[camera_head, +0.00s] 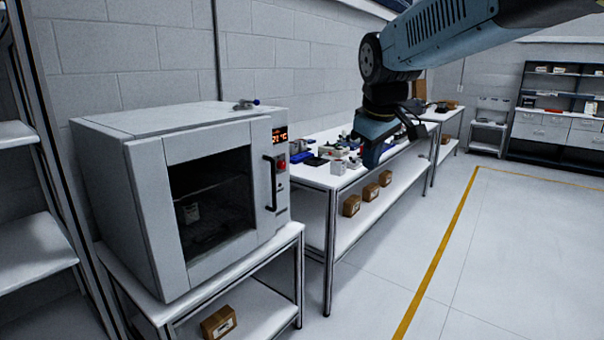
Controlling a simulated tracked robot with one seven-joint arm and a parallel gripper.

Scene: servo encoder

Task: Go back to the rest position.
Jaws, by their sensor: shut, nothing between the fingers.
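My gripper (372,157) hangs from my blue-grey arm at the upper right of the head view, pointing down. It is shut and empty. It shows in front of the long white workbench (318,180), apart from any object as far as I can see. Part of the bench top behind it is hidden.
A white oven (150,200) with its door shut stands on a white table at left. A small item (191,213) is inside. Small parts and a blue bin (301,156) lie on the workbench. Brown boxes (370,193) sit on its lower shelf. The floor (500,250) at right is clear.

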